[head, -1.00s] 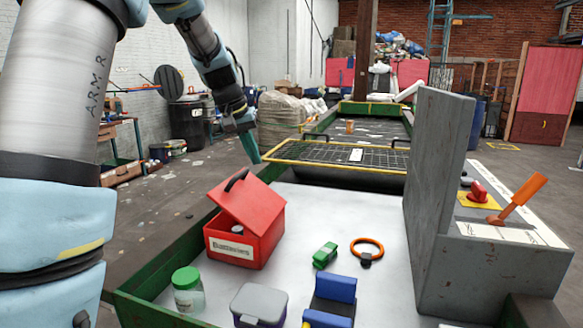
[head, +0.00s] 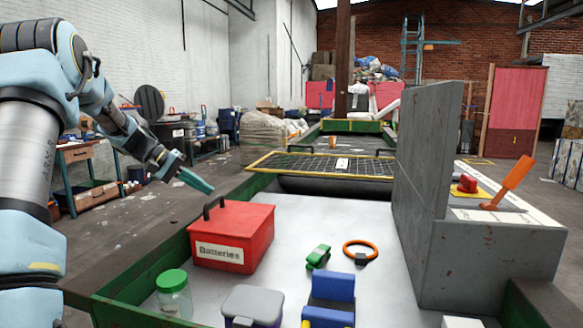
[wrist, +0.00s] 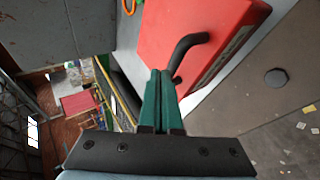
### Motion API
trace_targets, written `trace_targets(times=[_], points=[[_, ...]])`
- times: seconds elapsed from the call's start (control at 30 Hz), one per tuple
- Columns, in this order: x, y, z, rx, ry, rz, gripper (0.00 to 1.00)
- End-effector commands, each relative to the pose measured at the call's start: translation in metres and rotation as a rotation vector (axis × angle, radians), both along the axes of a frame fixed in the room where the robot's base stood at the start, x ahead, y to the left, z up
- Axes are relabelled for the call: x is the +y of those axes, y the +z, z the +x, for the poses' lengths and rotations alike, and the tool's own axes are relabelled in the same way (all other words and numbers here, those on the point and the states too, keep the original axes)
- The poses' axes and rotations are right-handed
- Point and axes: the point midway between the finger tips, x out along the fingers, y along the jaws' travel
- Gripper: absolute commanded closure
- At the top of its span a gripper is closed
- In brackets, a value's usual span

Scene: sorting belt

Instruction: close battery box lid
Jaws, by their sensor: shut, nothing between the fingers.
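The red battery box (head: 228,253), labelled "Batteries", stands on the white tray table at its left side. Its red lid (head: 245,218) lies flat on top, and no gap shows between lid and box in the head view. The lid has a black handle (head: 213,207), which also shows in the wrist view (wrist: 190,50). My gripper (head: 207,190) is shut and empty, with green fingers, just behind and left of the box, at about lid height. In the wrist view the shut fingers (wrist: 160,80) point toward the lid and handle; whether they touch is unclear.
A green-lidded jar (head: 174,290), a grey-lidded container (head: 252,304), a blue object (head: 331,292), a green object (head: 318,257) and an orange ring (head: 360,250) share the table. A grey panel (head: 425,160) stands at the right. A green edge borders the left side.

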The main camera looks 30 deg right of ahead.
Motion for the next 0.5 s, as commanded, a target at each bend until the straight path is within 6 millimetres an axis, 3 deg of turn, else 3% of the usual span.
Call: trace_targets(times=[0.2, 0.5], points=[[0.004, -0.014, 0.004, -0.001, 0.000, 0.002, 1.00], [0.006, -0.017, 0.005, -0.002, -0.001, 0.002, 1.00]])
